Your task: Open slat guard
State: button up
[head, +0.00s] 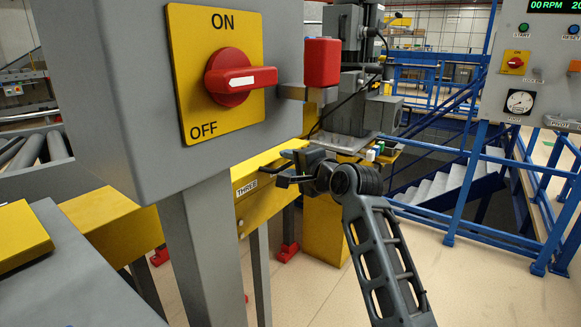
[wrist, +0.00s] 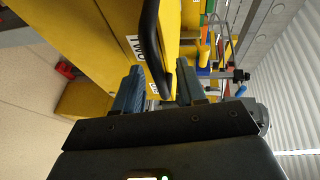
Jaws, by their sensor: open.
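A yellow guard panel (head: 262,205) with a white label reading THREE runs below the grey switch box. A black bar handle (wrist: 152,45) stands out from the yellow panel (wrist: 115,30) in the wrist view. My gripper (head: 286,170) is at the panel's upper edge, near its right part. In the wrist view my gripper (wrist: 160,84) is open, with the lower end of the black handle between its two fingers. I cannot tell whether either finger touches the handle.
A grey switch box with a red rotary switch (head: 232,78), marked ON and OFF, hangs close at upper left on a grey post (head: 206,250). A red block (head: 321,62) juts out beside it. Blue railings (head: 450,190) and a control panel (head: 530,70) stand at right.

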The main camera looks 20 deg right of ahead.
jog(key=shift+w+f, duration=0.1)
jog(key=shift+w, duration=0.1)
jog(key=shift+c, duration=0.2)
grip_shut()
dwell(0.4)
